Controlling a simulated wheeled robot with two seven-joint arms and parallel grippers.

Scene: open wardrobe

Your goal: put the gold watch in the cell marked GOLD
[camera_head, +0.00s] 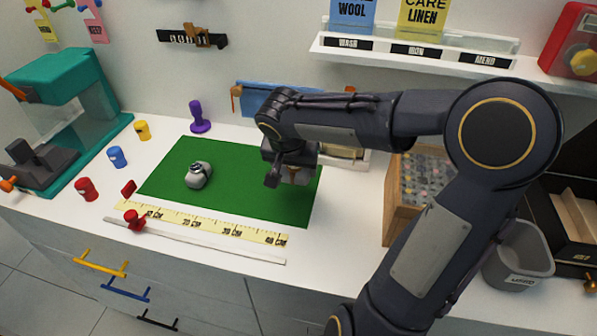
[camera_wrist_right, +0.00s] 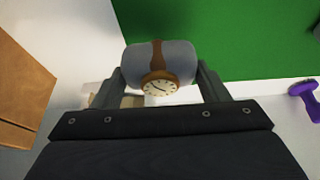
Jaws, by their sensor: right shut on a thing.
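A watch with a brown strap and a gold-rimmed, cream face (camera_wrist_right: 160,84) is wrapped around a grey cushion (camera_wrist_right: 178,60) in the right wrist view. My right gripper (camera_wrist_right: 161,78) is shut on this cushion, a finger at each end. In the head view the right gripper (camera_head: 287,178) is over the right part of the green mat (camera_head: 240,205), and its load is mostly hidden by the hand. A second watch with a dark strap, on a grey cushion (camera_head: 199,175), lies on the mat's left part. A pale box (camera_head: 346,160) behind my arm is mostly covered. I cannot read any GOLD mark.
A wooden case of buttons (camera_head: 400,205) stands right of the mat, with a grey bin (camera_head: 518,262) and black box (camera_head: 552,225) beyond. A yellow ruler (camera_head: 215,222) lies in front. A purple stamp (camera_head: 200,118) stands behind; spools and a teal machine (camera_head: 65,75) are left.

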